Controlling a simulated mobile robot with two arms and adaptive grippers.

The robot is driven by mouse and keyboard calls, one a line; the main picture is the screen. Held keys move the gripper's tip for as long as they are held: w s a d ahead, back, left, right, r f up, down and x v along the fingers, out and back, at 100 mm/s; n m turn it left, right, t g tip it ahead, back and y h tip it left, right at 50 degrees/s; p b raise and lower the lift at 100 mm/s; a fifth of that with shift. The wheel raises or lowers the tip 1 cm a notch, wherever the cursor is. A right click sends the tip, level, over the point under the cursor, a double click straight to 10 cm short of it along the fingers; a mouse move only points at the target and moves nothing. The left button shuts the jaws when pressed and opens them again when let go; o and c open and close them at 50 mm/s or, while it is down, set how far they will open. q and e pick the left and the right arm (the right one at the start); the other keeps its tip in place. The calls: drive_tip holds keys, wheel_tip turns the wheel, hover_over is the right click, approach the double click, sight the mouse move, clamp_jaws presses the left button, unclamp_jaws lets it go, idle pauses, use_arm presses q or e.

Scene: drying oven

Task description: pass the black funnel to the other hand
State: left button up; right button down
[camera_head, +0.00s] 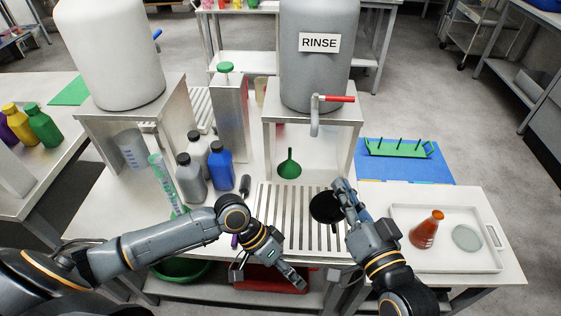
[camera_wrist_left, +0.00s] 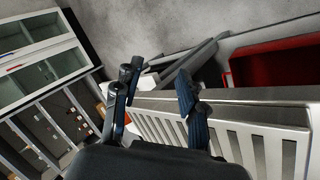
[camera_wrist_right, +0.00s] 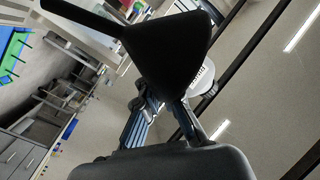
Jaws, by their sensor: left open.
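The black funnel (camera_head: 323,209) is held up at the fingers of my right gripper (camera_head: 343,190), above the slatted drain rack. In the right wrist view the funnel (camera_wrist_right: 165,50) fills the space past the fingertips, its wide cone towards them and its stem pointing to the upper left. The exact grip line is partly hidden behind the cone. My left gripper (camera_head: 296,280) is at the front edge of the table, lower and to the left of the funnel, apart from it. In the left wrist view its fingers (camera_wrist_left: 158,88) are spread with nothing between them.
The slatted rack (camera_head: 290,222) lies between the arms. A grey RINSE tank (camera_head: 318,70) with a red-handled tap stands behind it, with a green funnel (camera_head: 289,168) below. Bottles (camera_head: 219,168) stand left. A white tray (camera_head: 450,262) with an orange flask (camera_head: 426,230) is right.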

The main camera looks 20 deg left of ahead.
use_arm(q)
drive_tip(key=w+a+r+n+t, duration=0.1)
drive_tip(key=w+r, duration=0.2)
drive_tip(key=r, duration=0.2)
drive_tip(key=w+a+r, duration=0.2)
drive_tip(key=r, duration=0.3)
wheel_tip(320, 180, up, 20)
drive_tip(key=r+n+t, duration=0.1)
drive_tip(key=n+t, duration=0.1)
drive_tip(key=n, duration=0.1)
hover_over(326, 207)
drive_tip(key=s+a, duration=0.3)
drive_tip(key=a, duration=0.5)
drive_tip(key=shift+y, duration=0.4)
drive_tip(key=x, duration=1.2)
drive_tip(key=shift+s, duration=0.15)
drive_tip(key=shift+a, duration=0.1)
